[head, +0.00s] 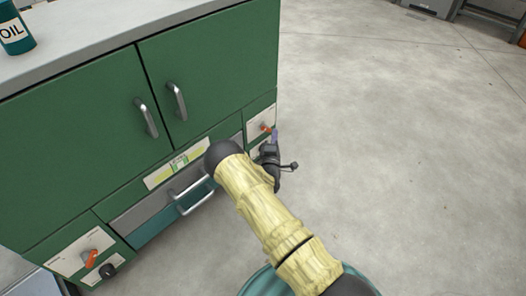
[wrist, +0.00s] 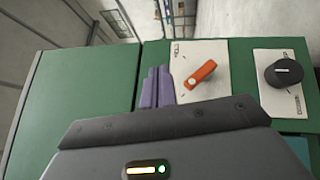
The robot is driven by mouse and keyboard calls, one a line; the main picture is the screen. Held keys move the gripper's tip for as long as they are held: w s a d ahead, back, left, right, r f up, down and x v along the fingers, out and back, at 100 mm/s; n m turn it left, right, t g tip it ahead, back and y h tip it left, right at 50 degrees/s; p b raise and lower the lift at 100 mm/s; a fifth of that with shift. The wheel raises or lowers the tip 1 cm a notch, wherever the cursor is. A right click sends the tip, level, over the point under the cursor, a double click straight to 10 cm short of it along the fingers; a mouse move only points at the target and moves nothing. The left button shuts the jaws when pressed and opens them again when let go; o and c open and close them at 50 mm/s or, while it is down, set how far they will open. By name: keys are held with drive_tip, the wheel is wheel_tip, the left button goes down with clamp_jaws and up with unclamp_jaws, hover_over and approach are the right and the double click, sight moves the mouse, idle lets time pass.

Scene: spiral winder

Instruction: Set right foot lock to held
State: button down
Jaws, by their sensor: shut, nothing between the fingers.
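The right end of the green cabinet carries a white plate with an orange lever (head: 266,127), which I take for the right foot lock. In the wrist view the orange lever (wrist: 201,74) lies slanted across its white plate (wrist: 212,52). The plate's marks are too small to read, so I cannot tell its setting. My gripper (head: 275,133) is beside this plate in the head view. Its purple fingers (wrist: 152,86) are shut and empty, left of the lever in the wrist view, with a visible gap between. The wrist housing hides the plate's lower part.
A black knob (wrist: 285,74) on another white plate is right of the lever. The cabinet's other front end has an orange lever (head: 91,258) and black knob (head: 107,270). A drawer handle (head: 193,195) sticks out near my arm. Floor (head: 400,150) on the right is clear.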

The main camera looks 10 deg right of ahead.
drive_tip(key=s+a+f+n+t+y+b, duration=0.2)
drive_tip(key=a+f+n+y+b, duration=0.1)
drive_tip(key=f, duration=0.4)
drive_tip(key=s+a+f+n+t+y+b, duration=0.2)
drive_tip(key=a+f+n+t+y+b, duration=0.1)
drive_tip(key=f+n+b, duration=0.2)
wheel_tip(320, 180, down, 3)
drive_tip(key=shift+s+r+n+y+b, duration=0.1)
drive_tip(key=shift+s+n+y+b, duration=0.25)
drive_tip(key=shift+n, duration=0.35)
drive_tip(key=shift+w+d, duration=0.1)
drive_tip(key=shift+w, duration=0.05)
drive_tip(key=b, duration=0.2)
approach(266, 129)
drive_tip(key=w+a, duration=0.4)
drive_tip(key=shift+w+d+r+p, duration=1)
drive_tip(key=shift+w+p, duration=0.05)
drive_tip(key=shift+p, duration=0.1)
drive_tip(key=shift+a+r+m+p, duration=0.15)
drive_tip(key=shift+m+p, duration=0.15)
drive_tip(key=shift+p, duration=0.15)
